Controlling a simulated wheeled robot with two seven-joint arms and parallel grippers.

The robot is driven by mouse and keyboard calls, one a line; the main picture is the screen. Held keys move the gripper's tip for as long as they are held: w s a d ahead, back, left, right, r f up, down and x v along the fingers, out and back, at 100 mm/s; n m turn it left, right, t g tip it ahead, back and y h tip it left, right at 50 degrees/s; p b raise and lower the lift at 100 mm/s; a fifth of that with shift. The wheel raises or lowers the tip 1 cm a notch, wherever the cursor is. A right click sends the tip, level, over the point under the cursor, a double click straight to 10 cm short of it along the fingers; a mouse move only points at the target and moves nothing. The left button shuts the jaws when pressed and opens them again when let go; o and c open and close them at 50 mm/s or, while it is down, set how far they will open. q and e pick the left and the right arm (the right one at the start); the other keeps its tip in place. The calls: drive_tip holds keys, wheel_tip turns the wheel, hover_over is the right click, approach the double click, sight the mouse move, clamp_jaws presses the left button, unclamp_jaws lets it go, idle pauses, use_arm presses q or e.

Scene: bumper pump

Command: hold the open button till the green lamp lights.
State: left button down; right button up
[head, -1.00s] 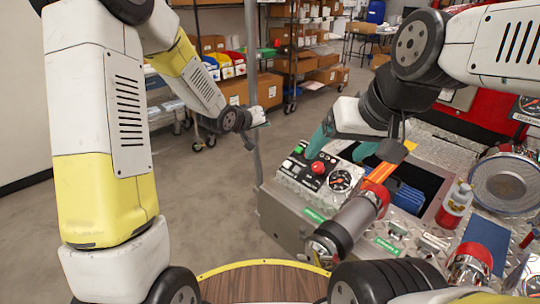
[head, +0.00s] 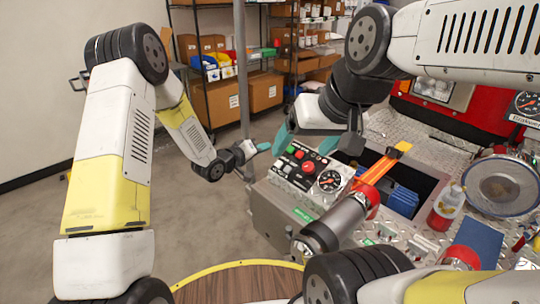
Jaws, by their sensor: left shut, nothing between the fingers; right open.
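The control panel (head: 293,178) sits on the left end of the metal console. It carries a green round element (head: 290,149), a red one, a larger red button (head: 308,167) and small black controls. I cannot tell which is the open button or the lamp, and no lit green glow is clear. My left gripper (head: 264,147) is shut and empty, just left of the panel, its teal tip apart from the buttons. My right gripper (head: 306,141) is open above the panel's far side, teal fingers spread. Labels are too small to read.
A gauge (head: 330,181) is right of the buttons. An orange bar (head: 375,173) with a yellow end rises over the dark opening. A bottle (head: 447,206) and a round sieve-like lid (head: 502,184) stand further right. Shelves with boxes are behind; floor left is clear.

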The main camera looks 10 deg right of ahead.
sight(279, 164)
use_arm(q)
drive_tip(key=w+d+f, duration=0.2)
drive_tip(key=d+f, duration=0.1)
drive_tip(key=f, duration=0.4)
drive_tip(key=shift+w+d+f, duration=0.2)
drive_tip(key=shift+d+f, duration=0.1)
drive_tip(key=shift+d, duration=0.1)
idle(1.8)
drive_tip(key=shift+w+d+f, duration=0.15)
drive_tip(key=shift+f, duration=0.15)
drive_tip(key=shift+w+d+f, duration=0.1)
drive_tip(key=shift+d+f, duration=0.15)
drive_tip(key=shift+f, duration=0.2)
idle(1.9)
idle(1.6)
drive_tip(key=shift+s+a+r, duration=0.15)
drive_tip(key=shift+a+r, duration=0.05)
drive_tip(key=shift+r, duration=0.2)
drive_tip(key=shift+s+a+r, duration=0.1)
drive_tip(key=shift+a+r, duration=0.1)
drive_tip(key=shift+r, duration=0.2)
